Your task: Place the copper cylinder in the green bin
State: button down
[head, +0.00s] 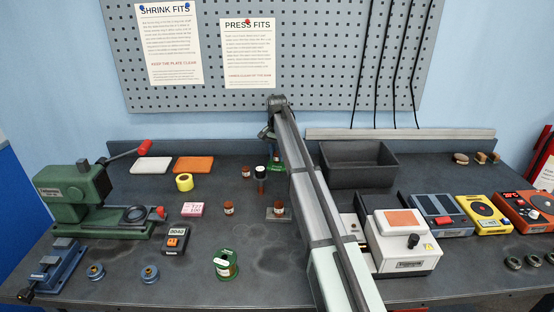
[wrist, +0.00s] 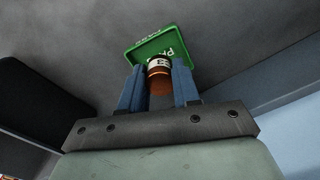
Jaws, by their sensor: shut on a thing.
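My gripper (wrist: 159,72) is shut on the copper cylinder (wrist: 160,85), held between its two blue fingers in the wrist view. The cylinder has a white label band with dark marking at its far end. The green bin (wrist: 145,50), with white lettering inside, lies just beyond the cylinder's end, and the cylinder overlaps it in the picture. I cannot tell the gap between them. In the head view the green bin (head: 276,167) shows at the back of the bench, partly hidden by my arm. The held cylinder is not clear there.
A dark grey open box (head: 358,165) stands right of my arm. A white-topped machine (head: 400,240) stands front right. The pegboard wall (head: 330,60) rises behind.

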aim_at(277, 153)
jog(key=shift+f, duration=1.1)
jog(key=shift+f, duration=0.2)
jog(key=c, duration=1.1)
grip_release()
jog(key=shift+r, duration=0.15)
notch_tip(277, 153, up, 12)
jog(key=shift+r, duration=0.1)
